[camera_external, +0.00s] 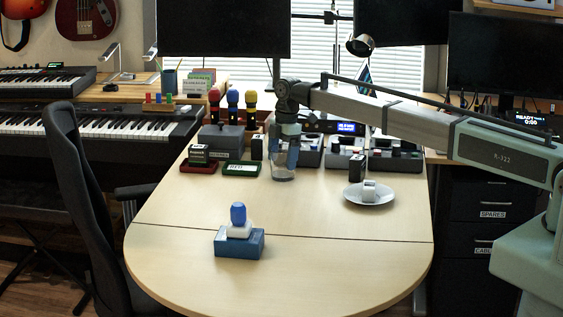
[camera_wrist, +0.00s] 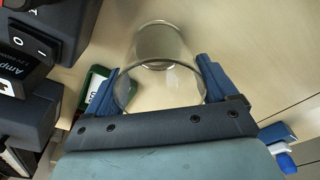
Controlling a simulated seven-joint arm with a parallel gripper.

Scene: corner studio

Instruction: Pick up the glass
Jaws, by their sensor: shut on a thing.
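The clear glass (camera_external: 283,170) is upright at the middle back of the table, in front of the grey devices. In the wrist view the glass (camera_wrist: 163,50) is between the two blue fingers, its round rim nearest the camera. My gripper (camera_external: 286,150) comes down over it from above and is shut on it, with one finger on each side (camera_wrist: 160,90). I cannot tell whether the glass's base touches the table.
A green tray (camera_external: 241,169) and a red tray (camera_external: 198,168) lie just left of the glass. A blue block (camera_external: 239,245) with a blue-topped piece stands in front. The table's middle is clear.

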